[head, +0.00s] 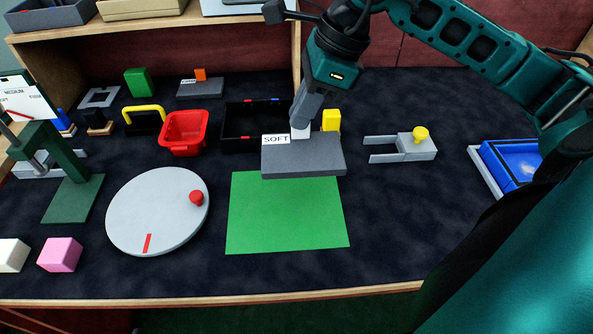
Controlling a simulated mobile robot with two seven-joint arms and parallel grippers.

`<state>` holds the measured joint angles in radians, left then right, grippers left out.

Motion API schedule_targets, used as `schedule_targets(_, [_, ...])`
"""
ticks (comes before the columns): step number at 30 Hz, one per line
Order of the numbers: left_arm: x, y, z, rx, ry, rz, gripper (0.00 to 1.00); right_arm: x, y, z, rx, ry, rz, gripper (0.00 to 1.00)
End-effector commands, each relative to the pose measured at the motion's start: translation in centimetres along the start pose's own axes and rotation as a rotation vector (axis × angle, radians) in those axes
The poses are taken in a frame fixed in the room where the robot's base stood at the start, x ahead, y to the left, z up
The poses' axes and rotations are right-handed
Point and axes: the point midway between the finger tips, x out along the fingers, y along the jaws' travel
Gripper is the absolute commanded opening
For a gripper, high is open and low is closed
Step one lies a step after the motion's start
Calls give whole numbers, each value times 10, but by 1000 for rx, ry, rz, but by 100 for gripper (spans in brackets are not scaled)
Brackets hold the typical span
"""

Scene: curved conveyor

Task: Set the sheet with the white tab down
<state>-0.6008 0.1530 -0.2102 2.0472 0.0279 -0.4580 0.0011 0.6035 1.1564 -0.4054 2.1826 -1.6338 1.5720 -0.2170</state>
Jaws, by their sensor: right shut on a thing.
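The grey sheet (303,160) has a "SOFT" label at its left and a white tab (299,133) on top. My right gripper (302,122) comes down from above and is shut on the white tab, with the fingertips partly hiding it. The sheet looks roughly level and overlaps the far edge of a green mat (285,220) in the head view. I cannot tell how high it is above the mat. A second grey sheet (215,91) with an orange tab (200,74) lies at the back. My left gripper is not in view.
Behind the held sheet are a black tray (240,144) and a yellow block (331,119). A grey turntable (150,222) stands left of the mat. A grey fork (415,150) with a yellow knob and a blue tray (510,165) are at right. The mat is bare.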

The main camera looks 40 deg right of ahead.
Motion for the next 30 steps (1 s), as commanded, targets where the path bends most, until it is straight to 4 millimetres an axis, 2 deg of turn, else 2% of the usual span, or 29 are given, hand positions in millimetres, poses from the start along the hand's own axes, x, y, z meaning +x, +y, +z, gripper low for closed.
schedule_targets(1, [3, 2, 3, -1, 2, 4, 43, 17, 1, -8, 2, 4, 5, 0])
schedule_targets(3, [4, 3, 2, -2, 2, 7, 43, 34, 1, -15, 2, 3, 5, 0])
schedule_targets(9, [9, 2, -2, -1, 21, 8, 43, 73, 0, -31, 1, 2, 2, 0])
schedule_targets(17, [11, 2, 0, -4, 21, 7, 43, 91, 0, -37, -1, -1, 0, 0])
schedule_targets(24, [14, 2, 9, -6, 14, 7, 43, 123, 0, -51, 0, 0, 1, 0])
schedule_targets(30, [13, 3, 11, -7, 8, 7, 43, 124, -1, -51, -1, -2, -1, 0])
